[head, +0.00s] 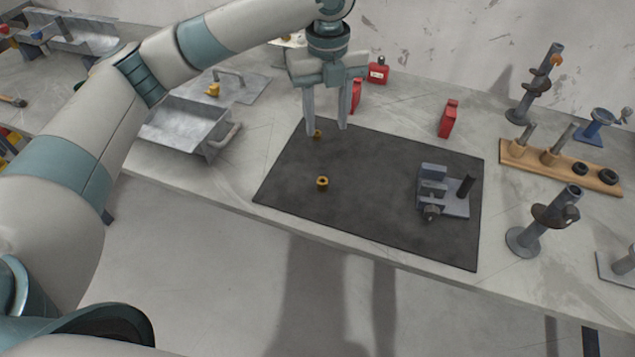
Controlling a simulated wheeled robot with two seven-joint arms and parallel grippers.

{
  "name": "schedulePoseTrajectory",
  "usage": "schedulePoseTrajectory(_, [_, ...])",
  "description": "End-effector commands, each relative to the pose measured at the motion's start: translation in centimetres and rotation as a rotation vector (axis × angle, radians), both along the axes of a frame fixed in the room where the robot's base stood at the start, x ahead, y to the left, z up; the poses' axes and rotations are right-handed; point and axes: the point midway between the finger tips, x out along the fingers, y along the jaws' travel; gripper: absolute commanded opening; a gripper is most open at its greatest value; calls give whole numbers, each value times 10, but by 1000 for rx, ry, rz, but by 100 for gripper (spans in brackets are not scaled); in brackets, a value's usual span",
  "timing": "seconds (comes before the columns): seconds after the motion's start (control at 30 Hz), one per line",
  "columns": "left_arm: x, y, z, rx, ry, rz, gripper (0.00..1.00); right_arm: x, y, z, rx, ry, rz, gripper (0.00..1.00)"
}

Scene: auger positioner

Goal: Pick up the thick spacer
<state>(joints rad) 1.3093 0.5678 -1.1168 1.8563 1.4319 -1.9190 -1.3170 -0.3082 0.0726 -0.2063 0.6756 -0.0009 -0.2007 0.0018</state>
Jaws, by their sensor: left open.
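Two small brass-coloured spacers are on the dark mat (385,215). The nearer spacer (322,183) stands clear, with a dark hole in its top. The farther spacer (317,134) is by the mat's far left part, close to my left gripper's fingertips and partly hidden. I cannot tell for sure which one is the thick spacer. My left gripper (326,128) points down, with its fingers apart and nothing seen held between them. Its tips appear near the farther spacer; their height above the mat is unclear. My right gripper is not in view.
A grey fixture (443,190) with a dark post sits on the mat's right part. Red blocks (449,118) stand behind the mat. A wooden rack (560,165) and a post stand (541,222) are at right. A metal tray (185,125) is at left. The mat's middle is clear.

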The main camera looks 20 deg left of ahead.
Motion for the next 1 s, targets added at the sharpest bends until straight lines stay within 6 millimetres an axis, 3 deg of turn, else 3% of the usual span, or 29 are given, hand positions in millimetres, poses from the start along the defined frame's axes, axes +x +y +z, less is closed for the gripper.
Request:
schedulePoseTrajectory(0.37, [-3, 0, 1, 6, 7, -45, 42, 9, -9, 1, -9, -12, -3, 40])
schedulePoseTrajectory(0.57, [-3, 0, -6, 6, 9, -44, 42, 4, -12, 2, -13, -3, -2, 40])
schedulePoseTrajectory(0.8, [-4, 0, -39, 6, 12, -42, 42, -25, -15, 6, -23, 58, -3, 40])
schedulePoseTrajectory(1.0, [-5, 0, -75, 7, 11, -43, 42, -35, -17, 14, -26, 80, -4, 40])
